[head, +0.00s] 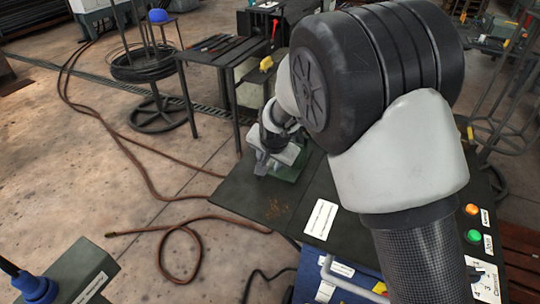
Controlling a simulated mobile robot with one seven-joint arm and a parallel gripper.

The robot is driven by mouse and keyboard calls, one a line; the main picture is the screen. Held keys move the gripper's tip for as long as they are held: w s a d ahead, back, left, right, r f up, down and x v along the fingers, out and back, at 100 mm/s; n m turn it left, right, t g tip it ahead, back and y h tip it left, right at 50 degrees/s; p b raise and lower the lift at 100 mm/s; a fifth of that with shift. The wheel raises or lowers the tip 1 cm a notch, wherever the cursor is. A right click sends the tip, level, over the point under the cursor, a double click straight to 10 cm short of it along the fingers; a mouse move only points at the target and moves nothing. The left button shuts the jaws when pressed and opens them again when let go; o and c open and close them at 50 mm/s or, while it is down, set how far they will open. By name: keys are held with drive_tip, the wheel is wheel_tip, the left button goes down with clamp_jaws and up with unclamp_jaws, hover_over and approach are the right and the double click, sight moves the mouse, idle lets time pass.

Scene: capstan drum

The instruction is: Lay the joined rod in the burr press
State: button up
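My gripper (263,163) is small in the head view, at the far end of my arm, low over the dark bench top (255,203). Its fingers are partly hidden by its own housing, and whether they are open or shut is not clear. A green machine part (292,172), perhaps the burr press, shows beside and behind the gripper and is mostly covered by my arm. I cannot make out the joined rod in this view.
A white card (320,219) lies on the bench. Orange (472,210) and green (473,237) buttons sit at right. A side table (222,52) with tools and a wire stand (150,68) stand behind. A brown hose (178,232) crosses the open floor.

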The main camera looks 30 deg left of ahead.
drive_tip(key=p+v, duration=0.2)
drive_tip(key=v, duration=1.5)
drive_tip(key=shift+r, duration=0.2)
drive_tip(key=shift+d, duration=0.15)
